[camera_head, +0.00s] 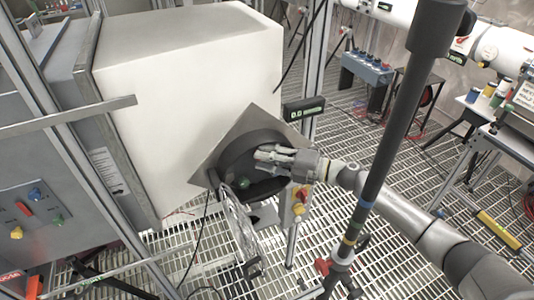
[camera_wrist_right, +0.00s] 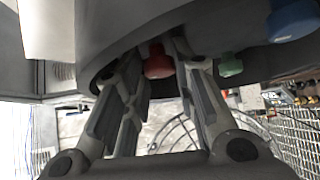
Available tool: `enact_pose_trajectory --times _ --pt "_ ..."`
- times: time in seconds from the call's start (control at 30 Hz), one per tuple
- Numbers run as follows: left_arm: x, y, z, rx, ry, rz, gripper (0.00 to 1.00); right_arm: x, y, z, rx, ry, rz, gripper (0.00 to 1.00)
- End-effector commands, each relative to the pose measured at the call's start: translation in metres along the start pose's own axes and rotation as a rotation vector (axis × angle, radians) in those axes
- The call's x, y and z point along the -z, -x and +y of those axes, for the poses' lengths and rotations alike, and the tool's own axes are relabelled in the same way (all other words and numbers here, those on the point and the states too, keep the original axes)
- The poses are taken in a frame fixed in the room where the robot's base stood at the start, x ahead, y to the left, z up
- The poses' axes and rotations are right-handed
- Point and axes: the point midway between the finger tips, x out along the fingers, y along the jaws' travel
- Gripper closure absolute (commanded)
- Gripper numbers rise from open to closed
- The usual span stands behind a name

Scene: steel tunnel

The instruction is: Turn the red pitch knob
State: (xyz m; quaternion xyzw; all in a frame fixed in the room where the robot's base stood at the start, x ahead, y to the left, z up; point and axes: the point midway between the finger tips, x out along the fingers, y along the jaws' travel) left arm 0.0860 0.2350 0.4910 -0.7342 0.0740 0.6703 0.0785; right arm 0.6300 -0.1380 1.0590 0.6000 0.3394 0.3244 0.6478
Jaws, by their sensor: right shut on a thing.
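The red knob (camera_wrist_right: 158,62) shows in the right wrist view, between the two fingers of my right gripper (camera_wrist_right: 156,52). In the head view the right gripper (camera_head: 268,158) reaches in from the right to the dark round panel (camera_head: 238,153), and its fingers hide the red knob there. The right gripper is shut on the knob. A green knob (camera_wrist_right: 230,64) and a blue knob (camera_wrist_right: 292,20) sit to the right of it in the wrist view. The green knob (camera_head: 243,183) also shows below the gripper in the head view. My left gripper is not in view.
A large white box (camera_head: 185,85) stands behind the panel. A small display (camera_head: 304,109) is above the gripper. A yellow box with a red button (camera_head: 303,194) is just below my right wrist. A dark upright pole (camera_head: 392,120) stands in front of my right arm.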

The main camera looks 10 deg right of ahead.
Motion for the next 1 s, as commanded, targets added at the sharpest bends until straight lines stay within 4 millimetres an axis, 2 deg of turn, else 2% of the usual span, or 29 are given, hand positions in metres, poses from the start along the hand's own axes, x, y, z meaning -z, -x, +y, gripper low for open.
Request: enact_pose_trajectory --times 0.47,0.5,0.63,0.67,1.0 --pt "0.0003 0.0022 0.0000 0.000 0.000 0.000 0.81 0.0001 0.0001 -0.0003 0.012 0.014 0.000 0.98" --pt "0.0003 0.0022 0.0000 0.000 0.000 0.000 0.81 0.0001 0.0001 -0.0003 0.012 0.014 0.000 0.72" --pt "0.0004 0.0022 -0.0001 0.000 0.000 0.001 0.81 0.0001 0.0001 -0.0002 0.012 0.013 0.000 0.55" --pt "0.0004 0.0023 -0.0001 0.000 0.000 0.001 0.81 0.0001 0.0001 -0.0002 0.012 0.013 0.000 0.53" --pt "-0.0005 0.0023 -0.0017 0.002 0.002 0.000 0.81 -0.0001 0.0001 0.0004 0.011 0.012 0.000 0.53"
